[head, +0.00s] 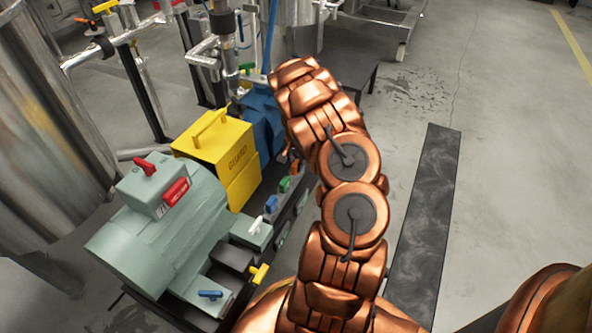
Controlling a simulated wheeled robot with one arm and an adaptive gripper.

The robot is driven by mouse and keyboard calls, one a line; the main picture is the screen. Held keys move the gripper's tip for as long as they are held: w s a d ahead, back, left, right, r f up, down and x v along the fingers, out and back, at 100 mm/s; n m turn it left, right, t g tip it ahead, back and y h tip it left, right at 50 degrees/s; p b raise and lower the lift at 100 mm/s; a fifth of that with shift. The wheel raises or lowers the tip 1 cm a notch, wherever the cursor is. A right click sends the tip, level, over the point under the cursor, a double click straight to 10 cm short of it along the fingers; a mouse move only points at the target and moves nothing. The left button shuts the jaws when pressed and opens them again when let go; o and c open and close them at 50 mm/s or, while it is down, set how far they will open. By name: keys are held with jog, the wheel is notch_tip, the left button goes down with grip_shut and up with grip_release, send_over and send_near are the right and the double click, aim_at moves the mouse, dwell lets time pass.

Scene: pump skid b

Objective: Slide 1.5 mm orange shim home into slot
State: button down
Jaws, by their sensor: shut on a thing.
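A small orange tab (297,167) shows beside my copper arm, at the far end of a row of coloured tabs along the skid. It may be the orange shim, but its thickness cannot be read. My arm covers the area just right of it. My gripper is hidden behind my arm, so its fingers and anything in them do not show. The grey-green motor (165,225) stands on the skid at the left. I cannot make out which slot is the shim's or whether the shim is in it.
A green tab (285,184), a blue tab (271,203) and a white tab (257,226) line the skid. A yellow tab (259,273) and another blue tab (210,294) sit nearer. A yellow guard (215,145) and pipework stand behind. Open floor lies right.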

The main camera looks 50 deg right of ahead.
jog(key=shift+r+p, duration=0.3)
jog(key=shift+r, duration=0.45)
dwell(1.1)
jog(key=shift+r+p, duration=0.8)
jog(key=shift+r, duration=1.7)
jog(key=shift+f+b, duration=0.35)
jog(key=shift+f, duration=2.9)
jog(key=c, duration=1)
grip_release()
